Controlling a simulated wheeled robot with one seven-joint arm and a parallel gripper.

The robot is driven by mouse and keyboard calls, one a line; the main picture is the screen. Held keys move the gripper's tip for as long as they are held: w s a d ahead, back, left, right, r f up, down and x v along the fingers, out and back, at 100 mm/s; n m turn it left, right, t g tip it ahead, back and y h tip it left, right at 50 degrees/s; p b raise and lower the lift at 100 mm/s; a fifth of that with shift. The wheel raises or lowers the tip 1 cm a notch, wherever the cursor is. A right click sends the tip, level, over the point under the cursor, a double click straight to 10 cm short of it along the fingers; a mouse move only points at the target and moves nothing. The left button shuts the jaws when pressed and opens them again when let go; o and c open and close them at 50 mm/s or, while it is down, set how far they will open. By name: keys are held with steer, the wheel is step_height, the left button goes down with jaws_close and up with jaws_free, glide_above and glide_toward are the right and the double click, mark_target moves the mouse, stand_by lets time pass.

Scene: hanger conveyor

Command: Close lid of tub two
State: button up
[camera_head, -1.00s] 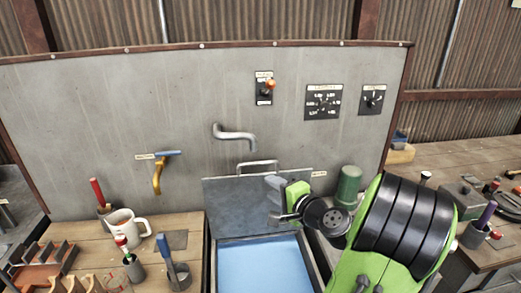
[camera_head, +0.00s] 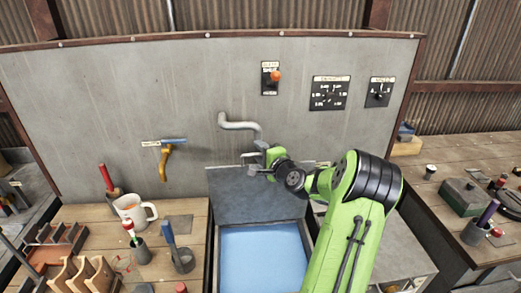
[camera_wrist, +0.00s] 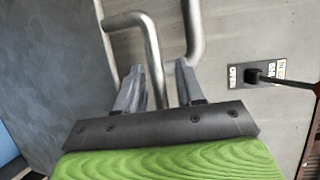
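The tub (camera_head: 216,262) in the bench holds pale blue liquid. Its grey lid (camera_head: 250,205) stands raised, leaning back towards the grey panel. The lid also fills the left of the wrist view (camera_wrist: 45,80). A bent metal handle (camera_head: 250,154) is on the lid's upper edge, partly hidden by my gripper (camera_head: 256,168). In the wrist view the handle bar (camera_wrist: 152,55) runs down between the two fingers of my gripper (camera_wrist: 159,78). The fingers are apart, with gaps showing beside the bar. No number shows on the tub.
A grey spout (camera_head: 240,124) juts from the panel just above the handle, and shows close behind the right finger in the wrist view (camera_wrist: 193,30). An orange-knobbed switch (camera_head: 275,76) is higher up. A mug (camera_head: 132,211) and several tool holders crowd the left bench.

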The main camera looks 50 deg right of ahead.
steer(key=shift+w, duration=0.1)
jaws_close()
steer(key=shift+f, duration=0.1)
stand_by(0.3)
